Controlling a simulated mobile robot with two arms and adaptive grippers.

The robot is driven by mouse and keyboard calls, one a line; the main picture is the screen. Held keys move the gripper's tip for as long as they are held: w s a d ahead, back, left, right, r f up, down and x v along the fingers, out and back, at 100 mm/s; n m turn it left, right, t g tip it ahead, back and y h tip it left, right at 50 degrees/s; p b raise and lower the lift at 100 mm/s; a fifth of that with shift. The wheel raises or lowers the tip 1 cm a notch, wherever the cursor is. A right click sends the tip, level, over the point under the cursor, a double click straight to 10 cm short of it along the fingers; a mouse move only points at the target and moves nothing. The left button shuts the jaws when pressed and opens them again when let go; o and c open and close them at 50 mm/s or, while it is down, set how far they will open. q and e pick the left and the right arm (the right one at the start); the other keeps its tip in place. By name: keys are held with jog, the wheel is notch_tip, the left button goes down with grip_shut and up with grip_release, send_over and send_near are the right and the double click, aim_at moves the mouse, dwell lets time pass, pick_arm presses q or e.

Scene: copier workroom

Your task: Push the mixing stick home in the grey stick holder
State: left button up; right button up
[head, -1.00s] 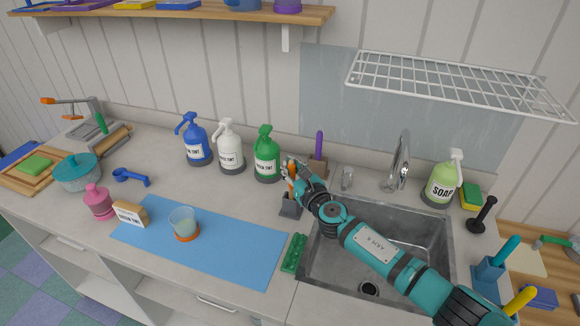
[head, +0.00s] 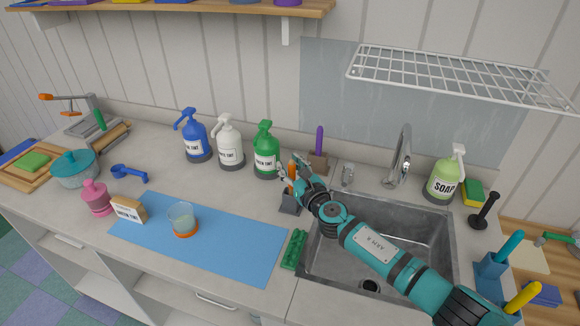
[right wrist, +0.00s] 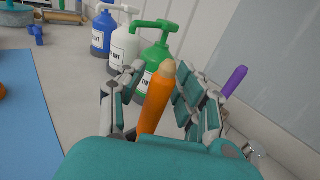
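The mixing stick (head: 291,174) is orange with a pale rounded tip. It stands roughly upright at the dark grey stick holder (head: 289,206), left of the sink. In the right wrist view the stick (right wrist: 156,100) rises between the spread fingers. How deep it sits in the holder is hidden. My right gripper (head: 292,168) is open around the stick's upper part, with a finger on each side. It also shows in the right wrist view (right wrist: 160,95), where the fingers appear apart from the stick. My left gripper is not in view.
Green (head: 266,153), white (head: 229,146) and blue (head: 194,138) pump bottles stand behind and left of the holder. A purple-handled tool (head: 319,140) stands behind my gripper. A green block (head: 293,249) lies in front, beside the sink (head: 420,235). A cup (head: 182,218) stands on the blue mat (head: 235,240).

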jog(key=shift+s, duration=0.1)
jog(key=v, duration=1.2)
jog(key=shift+f, duration=0.1)
